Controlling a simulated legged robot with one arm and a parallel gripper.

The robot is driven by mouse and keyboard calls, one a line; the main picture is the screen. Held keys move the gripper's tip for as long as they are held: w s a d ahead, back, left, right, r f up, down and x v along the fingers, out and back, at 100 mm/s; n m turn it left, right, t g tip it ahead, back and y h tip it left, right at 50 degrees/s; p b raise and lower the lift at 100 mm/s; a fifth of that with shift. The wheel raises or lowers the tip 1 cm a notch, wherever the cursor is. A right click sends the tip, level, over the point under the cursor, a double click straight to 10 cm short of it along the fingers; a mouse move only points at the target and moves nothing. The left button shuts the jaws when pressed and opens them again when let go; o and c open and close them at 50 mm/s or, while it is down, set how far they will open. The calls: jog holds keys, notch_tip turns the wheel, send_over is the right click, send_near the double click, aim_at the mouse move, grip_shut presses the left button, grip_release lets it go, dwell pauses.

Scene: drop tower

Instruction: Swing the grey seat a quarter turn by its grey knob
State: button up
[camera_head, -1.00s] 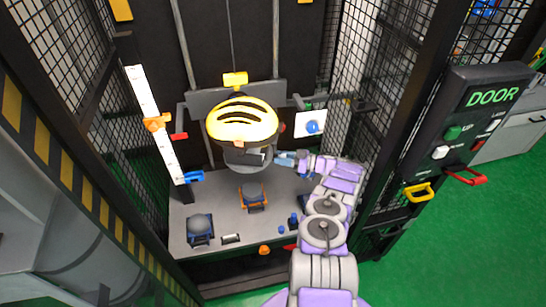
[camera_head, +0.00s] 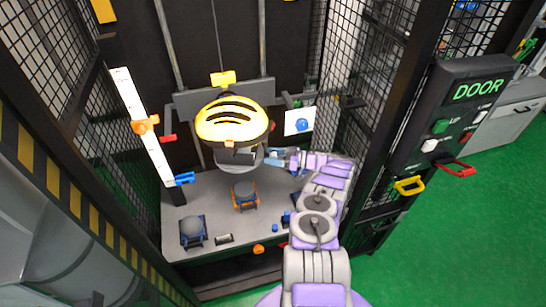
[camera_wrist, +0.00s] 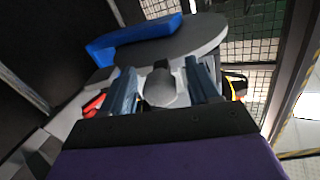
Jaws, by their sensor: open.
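The grey seat (camera_head: 247,163) is a round disc under the yellow striped helmet (camera_head: 232,120) in the head view; the helmet hides part of it. In the wrist view, the seat (camera_wrist: 185,45) is a flat grey disc just beyond the fingertips. The grey knob (camera_wrist: 160,88) sits between my two fingers, with narrow gaps on either side. My gripper (camera_wrist: 163,82) is open around the knob, and no clear grip on it shows. In the head view, my gripper (camera_head: 273,157) reaches the right side of the seat; the knob cannot be made out there.
A blue bar (camera_wrist: 135,38) is by the disc's edge. A white panel with a blue knob (camera_head: 300,122) stands right of the helmet. Two small stands, orange (camera_head: 246,206) and blue (camera_head: 193,242), are on the grey base. Mesh walls (camera_head: 342,130) enclose the tower.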

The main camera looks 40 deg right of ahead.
jog(key=shift+r, duration=0.15)
jog(key=shift+r, duration=0.35)
notch_tip(320, 180, up, 3)
jog(key=shift+w+r+p, duration=0.1)
jog(key=shift+w+p, duration=0.05)
jog(key=shift+p, duration=0.75)
jog(key=s+a+p, duration=0.6)
jog(key=s+a, duration=0.2)
jog(key=s, duration=0.6)
jog(key=shift+a+r, duration=0.15)
jog(key=shift+r, duration=0.2)
jog(key=shift+c, duration=0.3)
